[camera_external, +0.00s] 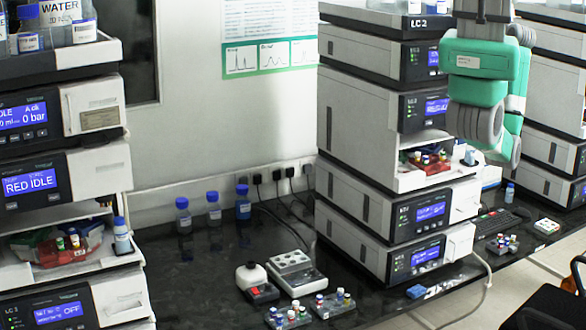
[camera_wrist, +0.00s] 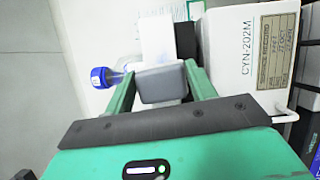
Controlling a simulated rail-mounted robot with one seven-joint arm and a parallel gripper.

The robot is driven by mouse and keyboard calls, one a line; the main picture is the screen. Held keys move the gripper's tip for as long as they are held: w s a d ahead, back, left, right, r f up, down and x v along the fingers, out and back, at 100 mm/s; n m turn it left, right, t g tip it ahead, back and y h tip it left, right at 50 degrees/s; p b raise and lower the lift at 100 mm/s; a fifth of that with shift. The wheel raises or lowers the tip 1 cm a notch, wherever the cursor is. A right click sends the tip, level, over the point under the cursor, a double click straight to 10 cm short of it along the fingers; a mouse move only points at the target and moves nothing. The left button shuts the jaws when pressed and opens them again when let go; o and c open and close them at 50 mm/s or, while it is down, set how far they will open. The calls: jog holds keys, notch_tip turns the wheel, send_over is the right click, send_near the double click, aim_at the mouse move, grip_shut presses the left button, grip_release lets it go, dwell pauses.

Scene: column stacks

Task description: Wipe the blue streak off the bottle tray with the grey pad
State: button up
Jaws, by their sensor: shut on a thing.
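My gripper (camera_wrist: 160,72) has two green fingers, closed on the sides of the grey pad (camera_wrist: 162,88) in the wrist view. The pad is a small rounded grey block, held between the fingertips. A blue-capped bottle (camera_wrist: 101,77) is just left of the fingers, its clear body partly hidden by the left finger. Pale surface shows behind it, but I cannot tell whether it is the bottle tray. I cannot make out a blue streak. In the external view my green and grey arm (camera_external: 482,75) hangs in front of the right-hand stacks; the fingers and pad cannot be made out there.
A white module labelled CYN-202M (camera_wrist: 245,50) is close at the right of my gripper. The LC 2 stack (camera_external: 350,100) stands beside my arm, with coloured vials (camera_external: 428,159) in an open bay. A keyboard (camera_external: 500,223) and vial racks lie on the black bench.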

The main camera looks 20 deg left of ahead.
jog(key=w+d, duration=0.2)
jog(key=w, duration=0.1)
jog(key=shift+w+d, duration=0.15)
jog(key=shift+d, duration=0.1)
dwell(0.4)
jog(key=shift+s+a+b, duration=0.75)
jog(key=shift+s+a, duration=0.7)
jog(key=shift+s, duration=0.1)
jog(key=s+a, duration=0.1)
jog(key=s+a+b, duration=0.1)
jog(key=s, duration=0.1)
jog(key=shift+s+a, duration=0.15)
jog(key=shift+a, duration=0.15)
jog(key=s+d+b, duration=0.1)
jog(key=s+d, duration=0.3)
jog(key=shift+d, duration=0.4)
